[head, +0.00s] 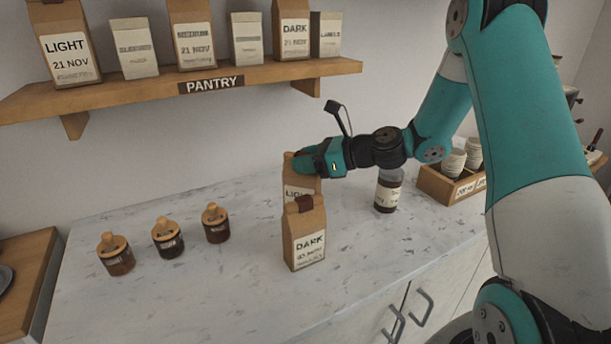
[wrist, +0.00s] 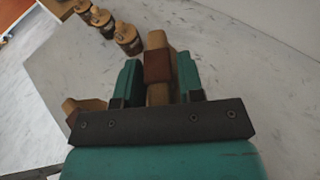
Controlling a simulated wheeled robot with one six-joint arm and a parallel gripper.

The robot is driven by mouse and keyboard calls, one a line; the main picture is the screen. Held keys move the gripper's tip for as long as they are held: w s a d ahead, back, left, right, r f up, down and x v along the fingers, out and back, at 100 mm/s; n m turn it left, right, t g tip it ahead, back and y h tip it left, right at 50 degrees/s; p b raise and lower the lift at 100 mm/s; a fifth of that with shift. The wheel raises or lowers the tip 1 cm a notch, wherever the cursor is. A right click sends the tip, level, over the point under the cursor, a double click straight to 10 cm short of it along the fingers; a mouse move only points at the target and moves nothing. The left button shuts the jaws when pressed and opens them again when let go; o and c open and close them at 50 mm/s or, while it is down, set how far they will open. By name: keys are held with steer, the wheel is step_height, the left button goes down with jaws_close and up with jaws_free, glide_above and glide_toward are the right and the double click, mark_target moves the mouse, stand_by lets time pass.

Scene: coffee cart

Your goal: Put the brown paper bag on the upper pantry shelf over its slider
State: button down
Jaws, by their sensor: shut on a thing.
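A brown paper bag labelled LIGHT (head: 297,189) is upright over the counter, partly hidden behind a brown paper bag labelled DARK (head: 305,240). My gripper (head: 306,162) is shut on the top of the LIGHT bag. In the wrist view the held bag (wrist: 157,62), with its dark brown closure, is between the two teal fingers. Whether its base touches the counter is hidden. The DARK bag stands on the counter in front, and part of it shows at the left in the wrist view (wrist: 85,106). The wooden shelf marked PANTRY (head: 130,88) is on the wall, upper left.
The shelf holds brown bags such as LIGHT (head: 66,44) and DARK (head: 290,30), with pale packets between (head: 133,48). Three lidded jars (head: 166,238) stand on the counter at left. A dark bottle (head: 387,191) and a wooden cup crate (head: 433,187) are at right.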

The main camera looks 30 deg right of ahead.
mark_target(302, 186)
steer(key=shift+f, duration=1.9)
steer(key=c, duration=0.7)
jaws_free()
